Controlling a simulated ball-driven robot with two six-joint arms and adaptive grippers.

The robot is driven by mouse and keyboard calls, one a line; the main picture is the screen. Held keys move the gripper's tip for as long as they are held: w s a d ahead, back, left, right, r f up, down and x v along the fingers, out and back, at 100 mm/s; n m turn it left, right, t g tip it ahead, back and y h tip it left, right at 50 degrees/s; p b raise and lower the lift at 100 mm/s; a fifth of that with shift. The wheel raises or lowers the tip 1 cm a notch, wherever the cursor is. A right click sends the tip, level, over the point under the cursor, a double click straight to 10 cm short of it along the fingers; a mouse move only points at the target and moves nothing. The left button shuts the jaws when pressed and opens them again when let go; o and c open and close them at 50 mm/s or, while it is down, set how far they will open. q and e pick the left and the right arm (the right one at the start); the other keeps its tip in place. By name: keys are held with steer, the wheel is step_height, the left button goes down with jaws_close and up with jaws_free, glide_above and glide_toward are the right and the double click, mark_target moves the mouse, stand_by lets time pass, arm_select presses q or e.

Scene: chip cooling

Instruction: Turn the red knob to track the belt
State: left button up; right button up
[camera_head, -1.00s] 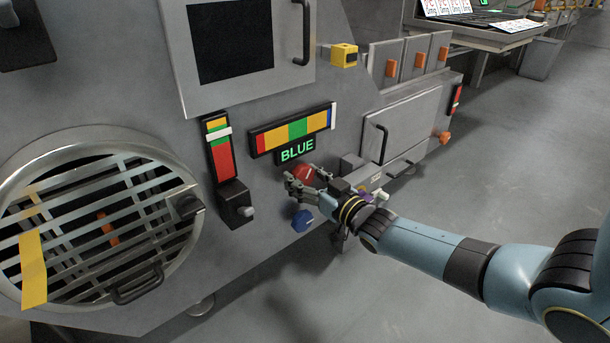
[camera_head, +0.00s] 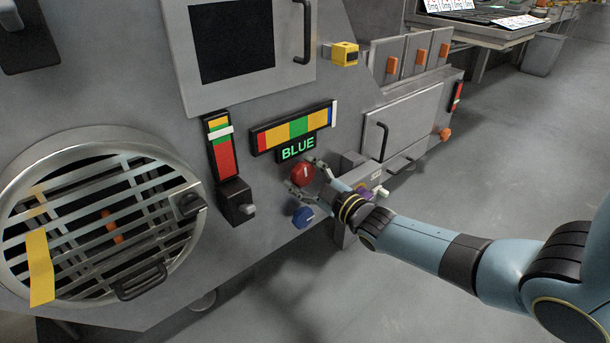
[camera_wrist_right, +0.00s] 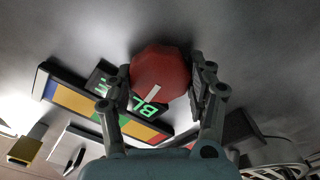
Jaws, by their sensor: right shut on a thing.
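The red knob (camera_head: 303,174) sits on the grey machine panel just under a green lit "BLUE" sign (camera_head: 298,148). In the right wrist view the knob (camera_wrist_right: 160,72) is a faceted red piece with a white line. My right gripper (camera_head: 304,177) has a finger on each side of the knob and is shut on it; the fingers also show in the wrist view (camera_wrist_right: 160,84). Above the sign is a colour bar (camera_head: 292,129) of red, yellow, green, yellow and blue. Its white marker (camera_head: 333,115) stands at the right, blue end. My left gripper is not in view.
A blue knob (camera_head: 303,216) is close below the red one. A vertical gauge (camera_head: 222,160) with a black lever box (camera_head: 237,202) stands left of it. A grey box (camera_head: 354,165) and a purple-marked part (camera_head: 364,193) are near my right wrist. Open floor lies right.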

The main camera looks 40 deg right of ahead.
steer(key=shift+s+f, duration=0.1)
steer(key=shift+f, duration=0.05)
stand_by(0.3)
steer(key=o, duration=1.2)
steer(key=s, duration=0.8)
steer(key=s+d, duration=0.1)
steer(key=s, duration=0.3)
